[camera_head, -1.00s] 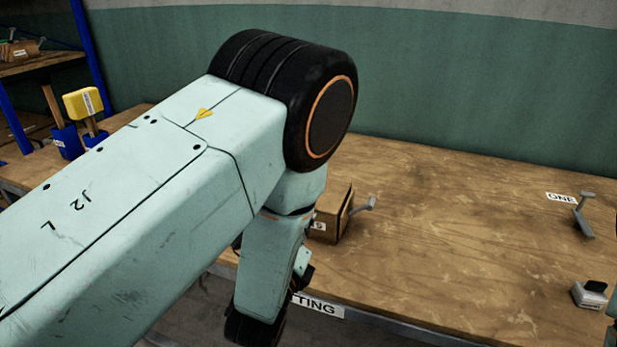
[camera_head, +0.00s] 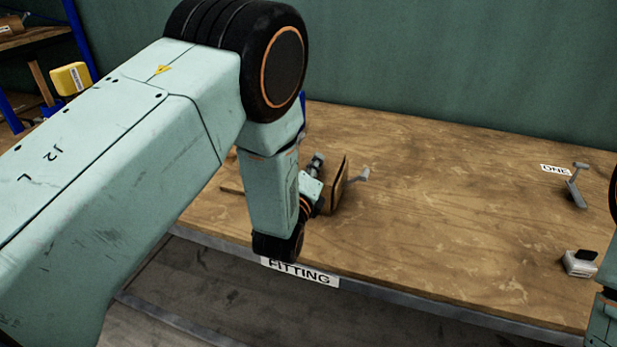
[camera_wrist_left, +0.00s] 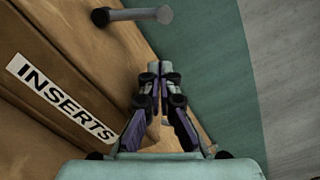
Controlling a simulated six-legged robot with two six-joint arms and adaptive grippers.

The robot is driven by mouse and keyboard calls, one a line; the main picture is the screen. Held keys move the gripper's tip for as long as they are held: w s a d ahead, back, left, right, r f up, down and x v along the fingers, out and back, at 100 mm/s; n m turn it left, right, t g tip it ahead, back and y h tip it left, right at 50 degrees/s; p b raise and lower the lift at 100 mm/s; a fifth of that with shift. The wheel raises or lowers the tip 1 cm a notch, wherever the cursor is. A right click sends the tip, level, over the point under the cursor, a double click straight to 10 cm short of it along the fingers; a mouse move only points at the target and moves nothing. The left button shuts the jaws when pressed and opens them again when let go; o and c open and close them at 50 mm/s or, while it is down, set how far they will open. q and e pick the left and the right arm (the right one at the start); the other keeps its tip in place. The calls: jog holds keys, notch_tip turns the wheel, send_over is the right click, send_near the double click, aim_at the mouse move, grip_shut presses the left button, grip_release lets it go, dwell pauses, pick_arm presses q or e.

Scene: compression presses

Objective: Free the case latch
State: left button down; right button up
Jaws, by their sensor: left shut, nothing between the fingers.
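A brown wooden case (camera_head: 340,192) stands on the workbench, left of the middle and partly hidden by my left arm. In the left wrist view the case (camera_wrist_left: 75,55) fills the left side and carries an INSERTS label. A grey latch (camera_head: 360,175) sticks out from its right side. The latch (camera_wrist_left: 138,14) also shows at the top of the wrist view as a short bar with a round end. My left gripper (camera_wrist_left: 159,72) is shut and empty beside the case, with its fingertips below the latch in that view, apart from it. In the head view this gripper is mostly hidden behind my arm.
The wooden workbench (camera_head: 440,220) is broadly clear right of the case. A grey lever (camera_head: 575,190) stands by a ONE label at the right. A small grey block with a black top (camera_head: 580,262) sits near the front right. A yellow-headed tool (camera_head: 70,79) is at left.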

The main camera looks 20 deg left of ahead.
aim_at(304, 154)
pick_arm(q)
jog(key=a+r, duration=0.1)
jog(key=a, duration=0.1)
jog(key=shift+w+a+r, duration=0.2)
jog(key=shift+a+r, duration=0.15)
jog(key=shift+r, duration=0.05)
jog(key=shift+w+a+r, duration=0.1)
jog(key=shift+w+a, duration=0.05)
jog(key=shift+a, duration=0.15)
jog(key=shift+r, duration=0.1)
